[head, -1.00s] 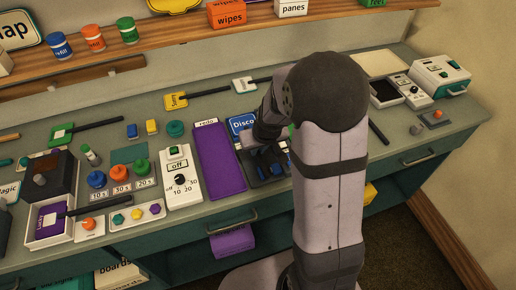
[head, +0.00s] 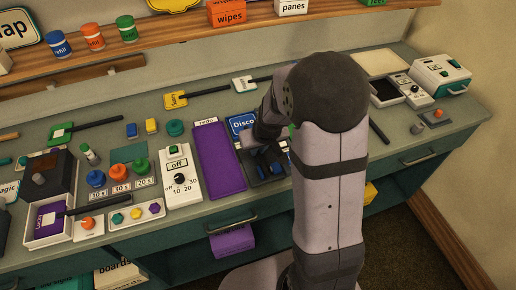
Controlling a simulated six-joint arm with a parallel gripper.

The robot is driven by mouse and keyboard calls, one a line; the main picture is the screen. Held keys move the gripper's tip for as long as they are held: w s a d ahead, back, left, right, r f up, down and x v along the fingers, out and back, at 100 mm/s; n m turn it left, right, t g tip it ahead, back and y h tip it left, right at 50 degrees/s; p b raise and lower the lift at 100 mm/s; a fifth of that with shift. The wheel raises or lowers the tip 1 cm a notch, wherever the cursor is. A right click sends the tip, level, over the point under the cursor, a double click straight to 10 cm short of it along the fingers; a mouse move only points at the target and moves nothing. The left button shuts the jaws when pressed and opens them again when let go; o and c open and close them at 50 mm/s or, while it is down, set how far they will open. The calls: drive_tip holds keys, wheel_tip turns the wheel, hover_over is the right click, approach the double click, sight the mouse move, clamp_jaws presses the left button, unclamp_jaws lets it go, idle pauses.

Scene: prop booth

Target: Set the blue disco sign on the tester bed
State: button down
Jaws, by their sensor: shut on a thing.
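The blue disco sign (head: 241,124) shows just left of my wrist, behind the middle of the bench. Its right part and any handle are hidden by my arm. My gripper (head: 267,133) is low over the bench at the sign's right side, shut on the sign. The fingertips and the exact grip are mostly hidden, and I cannot tell if the sign is raised. A dark flat bed (head: 385,92) beside a white unit with a dial (head: 415,97) lies to the right of my arm and looks empty. I cannot read a label that names it the tester bed.
A purple tray (head: 216,165) lies left of my gripper, next to a dark tray (head: 247,172) with blue parts. A white timer box (head: 180,185) stands further left. A black stick (head: 379,131) and a white-green box (head: 441,75) lie right. A wooden shelf (head: 170,41) runs above.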

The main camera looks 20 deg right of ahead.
idle(0.4)
drive_tip(key=c, duration=1.5)
unclamp_jaws()
drive_tip(key=shift+c, duration=0.2)
wheel_tip(320, 180, up, 8)
drive_tip(key=p, duration=0.6)
drive_tip(key=shift+p, duration=0.4)
